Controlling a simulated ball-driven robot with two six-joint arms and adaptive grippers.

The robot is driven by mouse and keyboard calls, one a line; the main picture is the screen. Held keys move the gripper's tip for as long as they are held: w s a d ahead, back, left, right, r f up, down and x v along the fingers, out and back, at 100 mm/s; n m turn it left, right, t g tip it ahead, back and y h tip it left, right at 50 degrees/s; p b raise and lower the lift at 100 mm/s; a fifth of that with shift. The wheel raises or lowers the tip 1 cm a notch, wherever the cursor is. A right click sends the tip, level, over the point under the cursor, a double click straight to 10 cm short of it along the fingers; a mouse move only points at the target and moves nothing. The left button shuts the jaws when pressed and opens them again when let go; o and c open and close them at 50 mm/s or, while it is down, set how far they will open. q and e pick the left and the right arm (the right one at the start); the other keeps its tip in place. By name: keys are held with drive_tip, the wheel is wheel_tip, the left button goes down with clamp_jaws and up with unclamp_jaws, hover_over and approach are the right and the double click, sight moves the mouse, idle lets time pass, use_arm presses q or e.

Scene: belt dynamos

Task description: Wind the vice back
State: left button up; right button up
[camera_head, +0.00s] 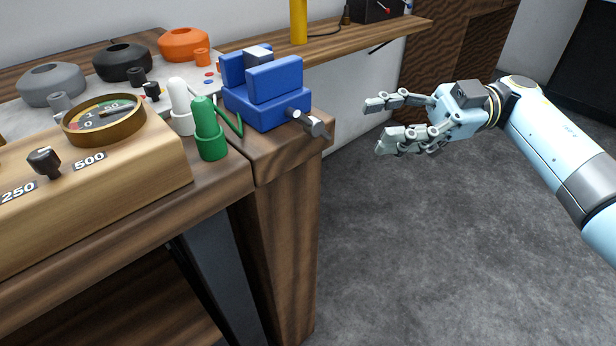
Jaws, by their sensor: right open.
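The blue vice (268,97) stands on the right end of the wooden bench. A grey block (258,53) shows between its two blue jaws. Its grey metal handle (312,123) sticks out at the front right, over the bench edge. My right gripper (372,126) is open and empty, to the right of the handle and apart from it, above the floor. Its fingers point left towards the vice. My left gripper is not in view.
A green bottle-shaped post (208,130) and a white one (180,106) stand left of the vice. A wooden meter box (150,160) is at the front left. A shelf (345,42) runs behind the vice. The grey floor (430,260) is clear.

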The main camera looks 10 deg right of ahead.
sight(308, 122)
drive_tip(key=a, duration=0.6)
drive_tip(key=a+r, duration=0.1)
drive_tip(key=a, duration=0.2)
drive_tip(key=shift+s+a+p, duration=0.2)
drive_tip(key=shift+a+p, duration=0.05)
drive_tip(key=shift+p, duration=0.15)
drive_tip(key=shift+s+a, duration=0.1)
drive_tip(key=shift+a, duration=0.45)
drive_tip(key=shift+f, duration=0.1)
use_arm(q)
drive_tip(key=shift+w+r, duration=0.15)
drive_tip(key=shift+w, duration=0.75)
use_arm(e)
clamp_jaws()
